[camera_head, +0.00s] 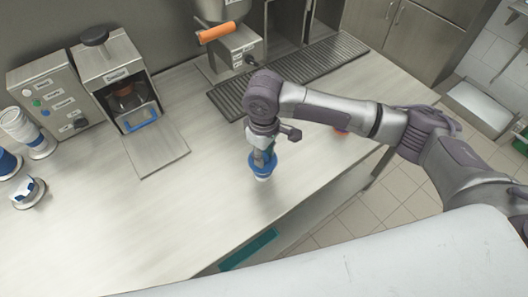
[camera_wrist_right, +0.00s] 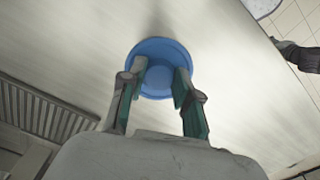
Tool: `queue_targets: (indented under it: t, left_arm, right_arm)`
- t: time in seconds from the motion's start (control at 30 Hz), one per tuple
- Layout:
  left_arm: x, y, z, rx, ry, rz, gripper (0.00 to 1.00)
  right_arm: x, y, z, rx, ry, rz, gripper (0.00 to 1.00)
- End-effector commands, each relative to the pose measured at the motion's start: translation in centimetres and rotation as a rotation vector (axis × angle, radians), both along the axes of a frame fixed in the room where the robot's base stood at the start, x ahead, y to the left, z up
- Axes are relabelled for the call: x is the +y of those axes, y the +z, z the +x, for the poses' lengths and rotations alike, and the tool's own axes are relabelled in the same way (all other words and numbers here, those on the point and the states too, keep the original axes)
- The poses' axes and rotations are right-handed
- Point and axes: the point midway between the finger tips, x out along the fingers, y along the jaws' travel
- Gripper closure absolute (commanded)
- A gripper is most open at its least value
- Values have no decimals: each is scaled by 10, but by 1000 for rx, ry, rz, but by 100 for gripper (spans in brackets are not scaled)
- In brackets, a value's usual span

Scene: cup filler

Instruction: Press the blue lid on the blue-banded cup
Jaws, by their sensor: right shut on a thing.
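My right gripper (camera_head: 264,157) is shut on a round blue lid (camera_head: 262,167), over the front middle of the counter. In the right wrist view, the two fingers (camera_wrist_right: 160,90) are closed on the middle of the blue lid (camera_wrist_right: 158,52), with its wide rim showing around them. A small white part shows just under the lid in the head view; it looks like the lower part of a cup, but I cannot tell whether the lid is seated on it. No blue band is clearly visible. My left gripper is not in view.
An open-fronted machine (camera_head: 112,72) with a blue handle-like part stands behind left. White and blue stacks (camera_head: 20,128) stand at the far left. A dark grate (camera_head: 300,75) runs along the back. A small orange thing (camera_head: 341,130) is partly behind my right arm.

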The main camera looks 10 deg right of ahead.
Motion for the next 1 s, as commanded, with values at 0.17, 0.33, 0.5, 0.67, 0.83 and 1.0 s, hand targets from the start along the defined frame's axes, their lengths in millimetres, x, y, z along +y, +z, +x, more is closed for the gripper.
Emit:
queue_targets:
  t: [0.17,0.33,0.5,0.67,0.83,1.0]
  left_arm:
    - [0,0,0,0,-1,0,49]
    - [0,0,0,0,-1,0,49]
    - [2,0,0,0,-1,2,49]
    - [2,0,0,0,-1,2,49]
    - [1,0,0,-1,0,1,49]
    - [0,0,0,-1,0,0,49]
  right_arm:
    - [0,0,0,-1,0,-1,48]
    - [0,0,0,-1,0,-1,39]
    - [0,0,0,-1,0,0,39]
    - [0,12,1,-3,0,1,39]
    - [1,45,2,-6,1,2,39]
    - [1,82,2,-5,0,2,39]
